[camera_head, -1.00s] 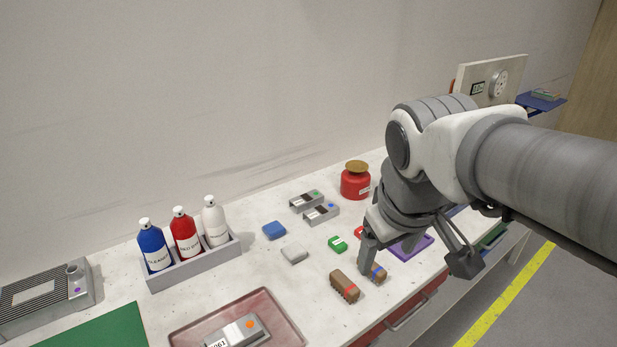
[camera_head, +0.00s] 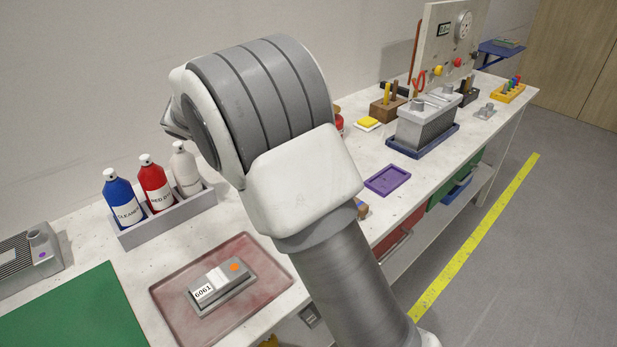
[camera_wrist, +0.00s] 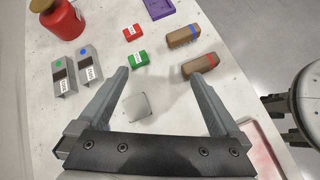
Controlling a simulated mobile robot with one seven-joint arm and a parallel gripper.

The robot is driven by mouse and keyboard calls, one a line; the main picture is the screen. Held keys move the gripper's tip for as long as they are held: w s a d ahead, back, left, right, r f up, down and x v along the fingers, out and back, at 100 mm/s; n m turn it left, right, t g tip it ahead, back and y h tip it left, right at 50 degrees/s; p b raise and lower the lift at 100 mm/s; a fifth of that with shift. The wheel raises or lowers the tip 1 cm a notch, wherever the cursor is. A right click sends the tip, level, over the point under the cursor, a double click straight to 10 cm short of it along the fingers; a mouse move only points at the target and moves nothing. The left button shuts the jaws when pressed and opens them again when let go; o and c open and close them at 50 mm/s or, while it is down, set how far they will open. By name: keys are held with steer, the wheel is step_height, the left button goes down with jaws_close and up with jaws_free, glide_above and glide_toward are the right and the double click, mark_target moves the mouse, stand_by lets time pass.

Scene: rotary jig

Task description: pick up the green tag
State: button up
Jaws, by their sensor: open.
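The green tag (camera_wrist: 138,58) lies on the white bench in the wrist view, beyond my gripper's left fingertip, with white lettering on its near side. My gripper (camera_wrist: 163,74) is open and empty, its fingers spread above the bench. A pale grey block (camera_wrist: 137,106) lies between the fingers in the picture, closer to the palm than the green tag. A red tag (camera_wrist: 133,32) lies just beyond the green one. In the head view my arm hides the green tag and my gripper.
Brown blocks with a blue band (camera_wrist: 184,36) and a red band (camera_wrist: 199,65) lie right of the green tag. Grey brackets (camera_wrist: 63,78) and a red jar (camera_wrist: 62,18) are at left. A purple tray (camera_head: 388,180) and bottles in a grey rack (camera_head: 168,222) stand on the bench.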

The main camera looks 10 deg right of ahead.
steer(key=w+a+f+n+t+h+b, duration=0.1)
steer(key=w+a+f+n+t+h, duration=0.1)
steer(key=w+a+f+n, duration=0.3)
steer(key=shift+m, duration=0.6)
steer(key=b+x, duration=0.1)
steer(key=x, duration=0.4)
steer(key=s+f+b+x, duration=0.1)
steer(key=x, duration=0.4)
steer(key=s+b+x, duration=0.1)
steer(key=b+x, duration=0.1)
steer(key=x, duration=0.4)
steer(key=shift+d+f, duration=0.15)
steer(key=shift+f, duration=0.05)
jaws_close()
